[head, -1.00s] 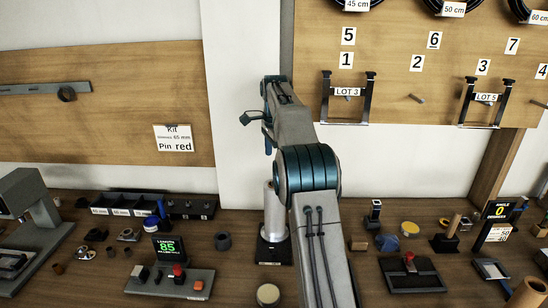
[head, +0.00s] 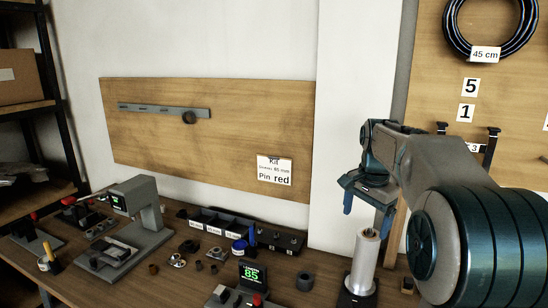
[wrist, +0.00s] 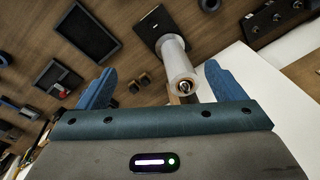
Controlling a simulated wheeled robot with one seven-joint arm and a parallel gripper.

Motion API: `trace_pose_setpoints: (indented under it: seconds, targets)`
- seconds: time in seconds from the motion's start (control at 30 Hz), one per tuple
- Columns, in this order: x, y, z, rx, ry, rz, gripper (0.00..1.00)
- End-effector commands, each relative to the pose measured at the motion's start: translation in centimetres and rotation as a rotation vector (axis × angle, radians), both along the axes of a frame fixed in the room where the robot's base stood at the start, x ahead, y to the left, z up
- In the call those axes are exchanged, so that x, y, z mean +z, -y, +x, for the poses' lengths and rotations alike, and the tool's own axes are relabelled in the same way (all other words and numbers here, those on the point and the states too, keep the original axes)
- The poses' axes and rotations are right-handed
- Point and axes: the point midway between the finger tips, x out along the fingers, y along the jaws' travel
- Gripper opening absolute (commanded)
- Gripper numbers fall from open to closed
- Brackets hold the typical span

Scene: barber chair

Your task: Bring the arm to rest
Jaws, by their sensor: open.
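My gripper (head: 368,203) hangs in the air at the right of the head view, with its two blue fingers apart and pointing down. In the wrist view my gripper (wrist: 155,85) is open, with nothing between its fingers. A pale upright cylinder on a dark square base (head: 362,262) stands on the workbench below my gripper. The same cylinder (wrist: 180,62) shows beyond the fingers in the wrist view, apart from them. My arm reaches in from the lower right of the head view.
The workbench (head: 215,275) carries a grey press-like machine (head: 140,225), a dark bin rack (head: 240,228) and a green display reading 85 (head: 252,275). A wooden wall board (head: 215,140) holds a grey rail. A white wall panel (head: 352,70) stands behind my gripper.

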Motion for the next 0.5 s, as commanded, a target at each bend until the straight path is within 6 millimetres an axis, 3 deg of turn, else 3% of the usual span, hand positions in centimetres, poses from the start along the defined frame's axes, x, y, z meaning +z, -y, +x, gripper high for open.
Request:
trace_pose_setpoints:
  seconds: [0.27,0.5]
  targets:
    - [-0.9,-2.9,-8.1,0.287,0.039,-0.042,0.89]
    - [-3.4,-4.8,-15.2,0.535,0.070,-0.087,0.89]
